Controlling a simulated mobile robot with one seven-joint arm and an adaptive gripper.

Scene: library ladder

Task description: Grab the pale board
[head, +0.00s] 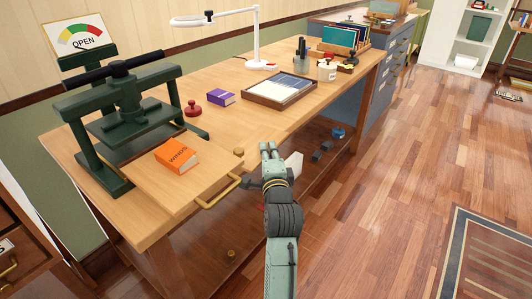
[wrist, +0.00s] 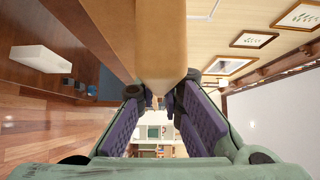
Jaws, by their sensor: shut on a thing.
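The pale board (wrist: 161,40) is light wood and runs down the middle of the wrist view to between my fingers. In the head view its visible part (head: 262,134) lies at the front edge of the wooden table, close in colour to the top. My gripper (head: 268,148) is at that edge, its fingers pointing towards the table. In the wrist view my gripper (wrist: 162,102) has a finger on each side of the board and is shut on it. The fingertips' contact is partly hidden by the board and fingers.
Left of my gripper are a brass handle (head: 218,190), an orange book (head: 176,156) and a green press (head: 125,100). A framed tray (head: 280,88) lies behind. A white block (head: 294,163) shows below the tabletop. The floor at right is largely clear.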

